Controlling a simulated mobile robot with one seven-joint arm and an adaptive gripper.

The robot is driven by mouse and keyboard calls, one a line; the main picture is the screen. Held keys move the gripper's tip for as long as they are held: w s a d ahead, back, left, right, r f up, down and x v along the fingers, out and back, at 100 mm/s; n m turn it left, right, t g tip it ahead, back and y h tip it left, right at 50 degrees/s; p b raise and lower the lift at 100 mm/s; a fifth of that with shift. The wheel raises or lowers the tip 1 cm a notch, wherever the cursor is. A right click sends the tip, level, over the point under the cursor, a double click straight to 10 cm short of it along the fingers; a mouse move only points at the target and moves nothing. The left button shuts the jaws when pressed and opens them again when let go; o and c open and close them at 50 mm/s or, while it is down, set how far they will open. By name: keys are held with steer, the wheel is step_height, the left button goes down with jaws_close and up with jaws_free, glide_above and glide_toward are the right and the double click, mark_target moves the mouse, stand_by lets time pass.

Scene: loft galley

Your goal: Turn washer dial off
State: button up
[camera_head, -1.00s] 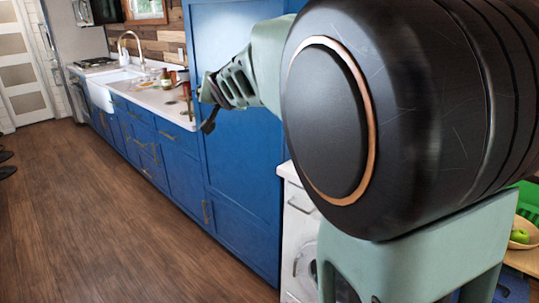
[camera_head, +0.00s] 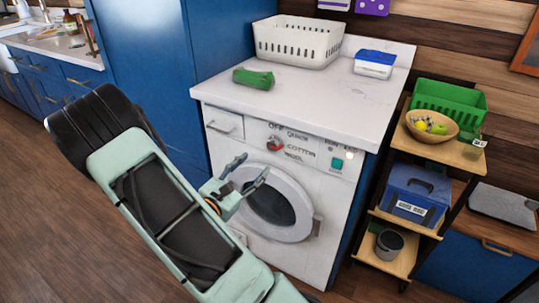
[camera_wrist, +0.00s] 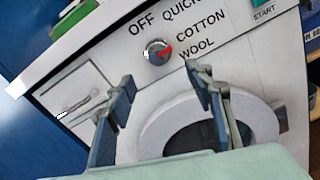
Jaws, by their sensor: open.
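The washer (camera_head: 250,215) is white with a round door and stands under a white counter. Its dial (camera_head: 275,143) is a small round knob with a red pointer, surrounded by the labels OFF, QUICK, COTTON and WOOL. In the wrist view, the dial (camera_wrist: 155,53) lies just beyond my fingertips, and its red pointer faces right, toward the COTTON and WOOL side, away from OFF. My gripper (camera_head: 254,165) is open and empty in front of the washer, below and left of the dial in the head view. Its two fingers (camera_wrist: 159,74) spread either side of the dial's line, apart from it.
A start button (camera_head: 337,163) sits right of the dial, and a drawer (camera_head: 223,121) left. A white basket (camera_head: 298,42), green object (camera_head: 253,78) and blue-white box (camera_head: 374,64) stand on the counter. A shelf (camera_head: 440,147) stands right. Floor is clear at lower left.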

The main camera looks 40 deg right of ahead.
mark_target(271, 147)
steer(key=b+x, duration=0.1)
steer(key=x, duration=0.9)
steer(key=shift+w+d, duration=0.2)
steer(key=shift+d, duration=0.15)
steer(key=shift+r, duration=0.1)
steer(key=c, duration=1.2)
steer(key=shift+o, duration=0.2)
